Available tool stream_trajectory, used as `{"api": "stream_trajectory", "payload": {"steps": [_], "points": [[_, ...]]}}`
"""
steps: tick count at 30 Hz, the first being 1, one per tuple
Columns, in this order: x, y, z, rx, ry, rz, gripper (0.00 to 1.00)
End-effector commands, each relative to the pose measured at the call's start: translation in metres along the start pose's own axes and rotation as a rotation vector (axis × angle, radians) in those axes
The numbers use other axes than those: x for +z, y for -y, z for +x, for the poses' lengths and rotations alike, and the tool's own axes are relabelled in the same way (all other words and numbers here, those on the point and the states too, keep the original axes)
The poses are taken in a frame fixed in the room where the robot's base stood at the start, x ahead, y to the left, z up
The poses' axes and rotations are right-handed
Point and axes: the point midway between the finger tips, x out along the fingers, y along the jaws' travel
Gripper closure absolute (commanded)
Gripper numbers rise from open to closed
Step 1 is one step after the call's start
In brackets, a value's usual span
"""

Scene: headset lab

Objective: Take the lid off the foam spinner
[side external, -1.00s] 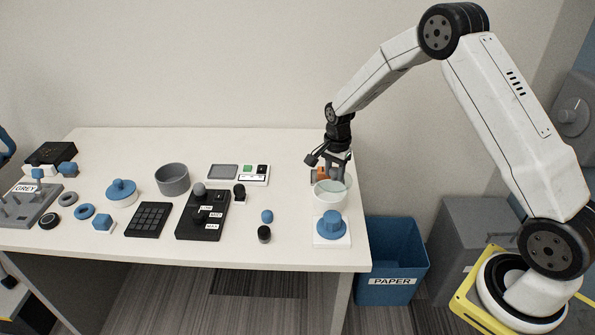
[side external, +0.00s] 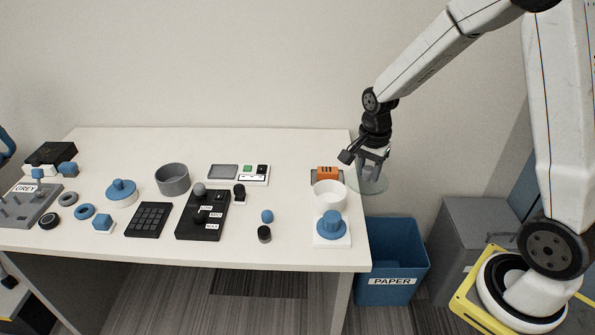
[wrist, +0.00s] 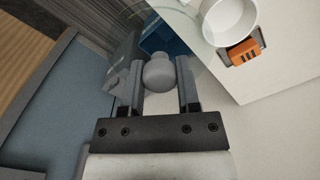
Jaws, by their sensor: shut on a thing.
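The foam spinner stands at the right end of the table, with an open white bowl (side external: 329,195) behind a blue knob (side external: 331,225) on a white base. Its bowl also shows in the wrist view (wrist: 230,20). My gripper (side external: 374,160) is shut on the grey knob (wrist: 158,73) of the clear round lid (side external: 370,185). It holds the lid in the air to the right of the bowl, apart from it and past the table's right edge. In the wrist view, my gripper (wrist: 158,85) has one finger on each side of the knob.
An orange block (side external: 327,173) is just behind the bowl. A blue paper bin (side external: 391,255) stands on the floor below the lid. Left of the spinner are a small blue-topped knob (side external: 267,216) and a black control box (side external: 203,215).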

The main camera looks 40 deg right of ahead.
Motion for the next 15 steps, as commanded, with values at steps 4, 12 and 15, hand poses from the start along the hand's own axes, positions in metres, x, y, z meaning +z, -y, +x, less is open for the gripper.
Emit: {"api": "stream_trajectory", "payload": {"steps": [4,12,15], "points": [[0.0025,-0.0074,-0.0036,-0.001,0.0,0.0,1.0],[0.0036,-0.0106,-0.0049,0.0,0.0,0.0,1.0],[0.0036,-0.0105,-0.0048,0.0,0.0,0.0,1.0]]}}
